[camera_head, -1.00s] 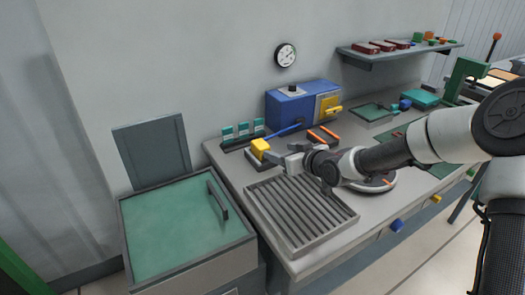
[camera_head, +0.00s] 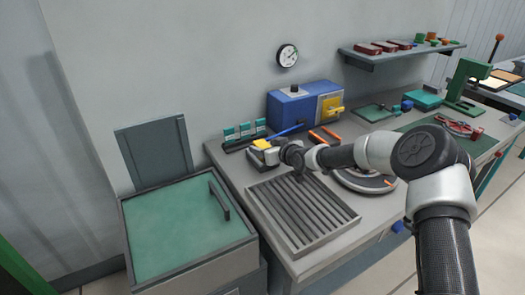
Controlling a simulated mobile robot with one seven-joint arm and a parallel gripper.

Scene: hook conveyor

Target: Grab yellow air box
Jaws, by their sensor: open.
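The yellow air box (camera_head: 262,144) sits near the back of the workbench, in front of the small rack with green-topped pieces. Only its top shows. My gripper (camera_head: 264,155) is at the box, its jaws open and reaching around or just beside it. The gripper hides the lower part of the box, so I cannot tell whether the jaws touch it.
A slatted grey tray (camera_head: 300,213) lies below my arm. A blue machine (camera_head: 303,106) with a yellow front stands behind. A green-topped bin (camera_head: 185,225) is at the left. A round disc (camera_head: 365,180) lies right of the tray.

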